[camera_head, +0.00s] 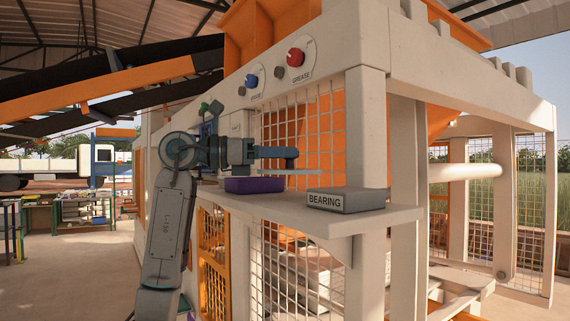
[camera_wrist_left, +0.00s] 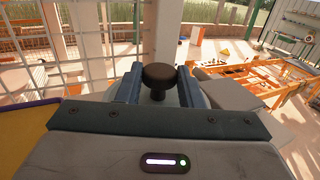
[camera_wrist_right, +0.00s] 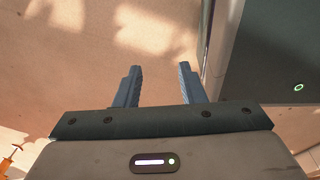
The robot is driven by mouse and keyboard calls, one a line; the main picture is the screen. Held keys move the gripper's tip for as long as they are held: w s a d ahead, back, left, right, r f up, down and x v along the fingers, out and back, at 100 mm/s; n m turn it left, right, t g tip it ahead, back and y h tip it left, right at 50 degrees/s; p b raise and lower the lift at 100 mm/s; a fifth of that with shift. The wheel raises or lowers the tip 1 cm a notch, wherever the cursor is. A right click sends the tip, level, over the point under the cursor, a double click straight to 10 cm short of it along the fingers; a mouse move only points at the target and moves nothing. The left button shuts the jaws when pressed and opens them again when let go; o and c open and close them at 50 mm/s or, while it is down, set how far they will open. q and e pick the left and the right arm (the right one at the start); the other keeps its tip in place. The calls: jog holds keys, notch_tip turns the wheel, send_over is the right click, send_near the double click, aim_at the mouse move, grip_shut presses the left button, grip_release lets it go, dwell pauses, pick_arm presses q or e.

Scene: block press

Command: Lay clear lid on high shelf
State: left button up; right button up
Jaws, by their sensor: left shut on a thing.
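My left gripper (camera_head: 292,158) is shut on the dark round knob (camera_wrist_left: 158,76) of the clear lid. In the head view the lid (camera_head: 300,172) is a thin pale edge, held level a little above the high shelf (camera_head: 310,213). It hangs between a purple box (camera_head: 254,185) and a grey box marked BEARING (camera_head: 346,200), both on the shelf. In the left wrist view most of the lid is hidden behind the gripper. My right gripper (camera_wrist_right: 159,85) is open and empty above the floor; it is not seen in the head view.
A pale post (camera_head: 366,130) and wire mesh (camera_head: 290,115) stand behind the shelf. A blue knob (camera_head: 251,80) and a red knob (camera_head: 296,57) sit on the beam above. Bare shelf shows in front of and between the boxes.

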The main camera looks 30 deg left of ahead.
pick_arm(q)
jog(key=shift+w, duration=0.3)
jog(key=f, duration=0.1)
jog(key=f+p, duration=0.1)
jog(key=shift+w+f, duration=0.4)
jog(key=shift+a+f, duration=0.15)
jog(key=shift+f, duration=0.3)
jog(key=shift+s, duration=0.1)
jog(key=shift+f+b, duration=0.3)
jog(key=shift+f, duration=0.35)
jog(key=o, duration=1)
jog(key=shift+f, duration=0.1)
